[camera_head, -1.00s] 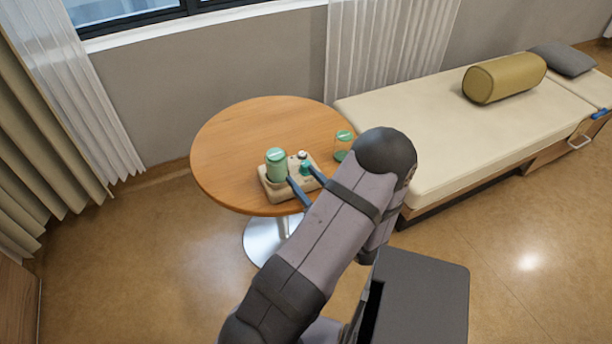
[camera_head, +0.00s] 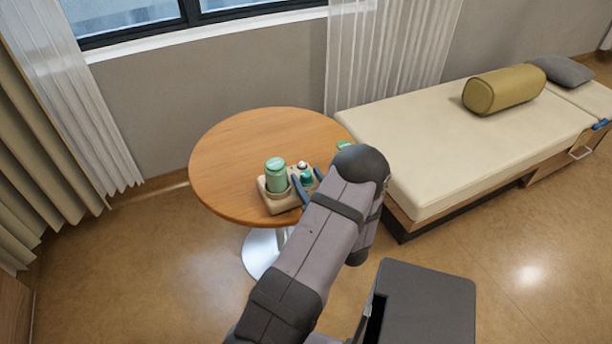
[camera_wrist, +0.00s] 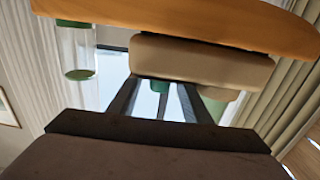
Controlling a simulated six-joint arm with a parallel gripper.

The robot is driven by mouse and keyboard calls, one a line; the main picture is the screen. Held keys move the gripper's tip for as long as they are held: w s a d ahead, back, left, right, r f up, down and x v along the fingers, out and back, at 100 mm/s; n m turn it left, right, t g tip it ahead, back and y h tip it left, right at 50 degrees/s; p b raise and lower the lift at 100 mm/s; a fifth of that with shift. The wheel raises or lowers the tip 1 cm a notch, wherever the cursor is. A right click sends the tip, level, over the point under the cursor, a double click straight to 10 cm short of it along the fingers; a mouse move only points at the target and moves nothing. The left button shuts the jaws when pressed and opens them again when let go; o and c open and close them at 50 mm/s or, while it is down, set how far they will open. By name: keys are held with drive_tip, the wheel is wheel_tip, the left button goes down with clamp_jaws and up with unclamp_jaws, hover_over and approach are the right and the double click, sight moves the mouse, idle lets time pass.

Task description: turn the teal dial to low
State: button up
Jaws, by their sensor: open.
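The teal dial (camera_head: 307,179) sits on a beige unit (camera_head: 268,203) on the round table. A small white-topped part (camera_head: 302,165) shows just behind it. My gripper (camera_head: 308,175) is open, with one finger to the left of the dial and one to the right. In the wrist view, which looks upside down, the dial (camera_wrist: 160,86) shows between the two spread fingers (camera_wrist: 158,92) below the beige unit (camera_wrist: 200,62). I cannot tell whether either finger touches it. The dial's markings and setting are not readable.
A green lidded container (camera_head: 276,176) stands in the unit, close left of my fingers. A clear glass with green (camera_wrist: 78,50) stands on the table at the right, mostly behind my arm in the head view. The round table (camera_head: 235,150) is clear at left and back. A bed (camera_head: 430,140) stands at right.

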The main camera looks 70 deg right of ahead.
drive_tip(key=shift+w+d, duration=0.5)
drive_tip(key=shift+d, duration=0.05)
drive_tip(key=shift+c, duration=0.5)
drive_tip(key=c, duration=0.9)
drive_tip(key=shift+c, duration=0.2)
drive_tip(key=shift+w+g, duration=0.1)
drive_tip(key=shift+g, duration=0.2)
drive_tip(key=shift+m+g+h, duration=1.8)
drive_tip(key=shift+m+g, duration=0.5)
drive_tip(key=shift+g, duration=0.3)
